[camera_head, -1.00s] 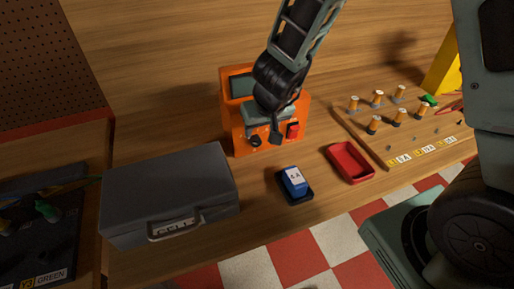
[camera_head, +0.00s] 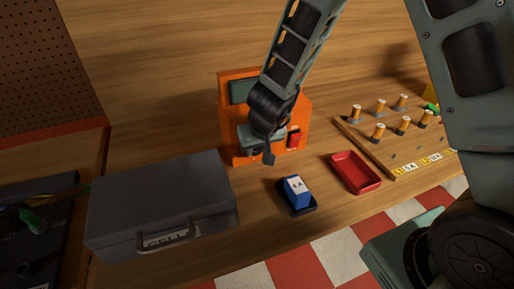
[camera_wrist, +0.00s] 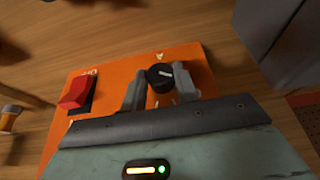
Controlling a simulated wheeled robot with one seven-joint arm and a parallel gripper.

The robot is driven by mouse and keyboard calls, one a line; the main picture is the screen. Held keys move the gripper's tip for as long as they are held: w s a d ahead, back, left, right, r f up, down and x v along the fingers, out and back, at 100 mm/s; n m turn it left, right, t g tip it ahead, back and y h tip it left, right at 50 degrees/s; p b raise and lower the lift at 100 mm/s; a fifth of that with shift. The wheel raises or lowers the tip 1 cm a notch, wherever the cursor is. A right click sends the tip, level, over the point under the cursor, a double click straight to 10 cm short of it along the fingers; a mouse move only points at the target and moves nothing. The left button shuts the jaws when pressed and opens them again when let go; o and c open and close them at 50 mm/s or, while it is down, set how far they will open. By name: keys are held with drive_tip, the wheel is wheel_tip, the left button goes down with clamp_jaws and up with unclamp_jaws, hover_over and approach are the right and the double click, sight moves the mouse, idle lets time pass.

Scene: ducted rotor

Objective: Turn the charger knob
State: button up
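The orange charger (camera_head: 304,112) stands on the wooden bench, with a dark screen at its upper left and a red switch (camera_head: 294,138) on its front. In the wrist view its orange panel (camera_wrist: 115,80) shows the black charger knob (camera_wrist: 160,77) with a white pointer line, and the red switch (camera_wrist: 76,93) to the left. My gripper (camera_wrist: 158,78) is open, one grey finger on each side of the knob. The fingers look very close to it; contact is not clear. In the head view my gripper (camera_head: 258,152) hides the knob.
A grey case (camera_head: 160,200) stands left of the charger. A board with several pegs (camera_head: 390,150) is further right.

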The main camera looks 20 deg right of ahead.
drive_tip(key=shift+d+f+b, duration=0.1)
drive_tip(key=shift+f+b, duration=0.1)
drive_tip(key=shift+b, duration=0.55)
drive_tip(key=shift+f+y+b, duration=0.15)
drive_tip(key=shift+y+b, duration=0.45)
drive_tip(key=shift+b, duration=0.55)
drive_tip(key=b, duration=0.2)
drive_tip(key=y+b, duration=0.1)
drive_tip(key=b, duration=0.2)
drive_tip(key=shift+d+f+m+y, duration=0.2)
drive_tip(key=shift+d+m+y, duration=0.1)
drive_tip(key=y+b, duration=0.1)
drive_tip(key=b, duration=0.4)
drive_tip(key=y+b, duration=0.2)
drive_tip(key=b, duration=0.4)
drive_tip(key=shift+d+f+m, duration=0.15)
drive_tip(key=shift+f+m, duration=0.05)
drive_tip(key=shift+m, duration=0.2)
drive_tip(key=m+y+b, duration=0.1)
drive_tip(key=y+b, duration=0.3)
drive_tip(key=b, duration=0.6)
drive_tip(key=shift+d+t+b, duration=0.2)
drive_tip(key=shift+t+b, duration=0.15)
drive_tip(key=shift+t, duration=0.05)
drive_tip(key=y+b, duration=0.1)
drive_tip(key=b, duration=0.2)
drive_tip(key=shift+r+y, duration=0.1)
drive_tip(key=shift+y, duration=0.3)
drive_tip(key=shift+r, duration=0.15)
